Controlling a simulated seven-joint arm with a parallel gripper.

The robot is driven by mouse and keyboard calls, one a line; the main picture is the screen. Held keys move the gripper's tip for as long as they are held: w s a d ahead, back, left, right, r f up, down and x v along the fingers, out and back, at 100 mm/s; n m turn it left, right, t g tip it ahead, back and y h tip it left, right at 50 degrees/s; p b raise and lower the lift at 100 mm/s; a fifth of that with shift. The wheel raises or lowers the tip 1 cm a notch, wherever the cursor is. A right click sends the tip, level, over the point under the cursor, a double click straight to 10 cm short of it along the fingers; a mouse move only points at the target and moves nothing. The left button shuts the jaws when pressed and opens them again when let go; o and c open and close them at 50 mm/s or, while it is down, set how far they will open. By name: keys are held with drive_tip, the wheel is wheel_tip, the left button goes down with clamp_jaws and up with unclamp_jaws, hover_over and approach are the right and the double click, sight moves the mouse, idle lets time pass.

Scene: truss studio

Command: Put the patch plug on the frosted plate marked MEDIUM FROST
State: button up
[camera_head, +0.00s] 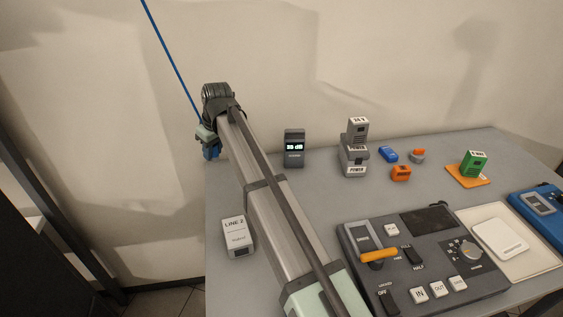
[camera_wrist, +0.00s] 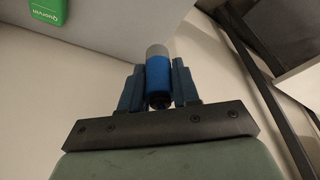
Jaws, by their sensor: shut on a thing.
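My gripper (camera_wrist: 158,88), at the far left end of my arm by the table's left edge, is shut on a blue cylinder with a pale grey end, which looks like the patch plug (camera_wrist: 158,72). In the head view my gripper (camera_head: 210,153) is small and the held thing cannot be made out clearly. A thin blue line, perhaps a cable, runs from the top edge down to the gripper. A white plate (camera_head: 499,238) lies on a cream tray (camera_head: 540,262) at the right; its small print is unreadable, so I cannot tell whether it says MEDIUM FROST.
A dark control panel (camera_head: 425,258) with an orange lever stands left of the tray. A LINE 2 box (camera_head: 238,236) is beside my arm. A grey display (camera_head: 294,147), a POWER unit (camera_head: 355,155) and a green block (camera_head: 473,163) stand farther back. A blue device (camera_head: 543,207) is at the right.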

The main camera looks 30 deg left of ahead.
wheel_tip(320, 180, up, 7)
drive_tip(key=shift+f, duration=0.2)
clamp_jaws()
drive_tip(key=shift+w+d+r, duration=0.1)
drive_tip(key=shift+w+d, duration=0.35)
drive_tip(key=w+d+m+t, duration=0.1)
drive_tip(key=w+d+m, duration=0.3)
drive_tip(key=w+d, duration=1.15)
drive_tip(key=w+d+m, duration=0.1)
drive_tip(key=w+d, duration=0.2)
drive_tip(key=d, duration=0.4)
drive_tip(key=w+d+m+t+h, duration=0.1)
drive_tip(key=w+d+m, duration=0.15)
drive_tip(key=d, duration=0.35)
drive_tip(key=w+d, duration=0.3)
drive_tip(key=d, duration=0.4)
drive_tip(key=m+t+h, duration=0.1)
drive_tip(key=m+h, duration=0.1)
drive_tip(key=m, duration=0.7)
hover_over(500, 232)
drive_tip(key=s, duration=0.1)
drive_tip(key=shift+n, duration=0.65)
drive_tip(key=shift+s+f, duration=0.15)
drive_tip(key=shift+f, duration=3.65)
drive_tip(key=shift+s+f, duration=0.1)
drive_tip(key=shift+f, duration=3.65)
